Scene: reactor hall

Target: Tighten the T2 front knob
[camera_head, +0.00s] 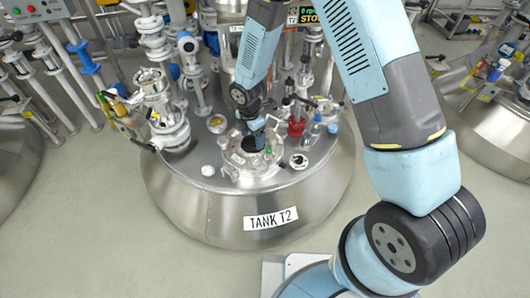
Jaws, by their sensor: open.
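Tank T2 (190,208) is a large round steel vessel with a "TANK T2" label on its front. On its top, near the front edge, is a round metal hatch (236,172) with small knobs and clamps around its rim. The front knob (238,159) appears as a small pale piece at the hatch's front left, too small to make out well. My arm reaches down from above, and my gripper (254,139) is over the hatch, behind the front knob. The gripper is open; its fingertips are small and partly hidden by the wrist.
A tall valve fitting (163,110) stands left of the hatch. A red fitting (296,126) and a small round gauge (299,161) are close on the right. Pipes and a blue-capped instrument (188,45) rise behind.

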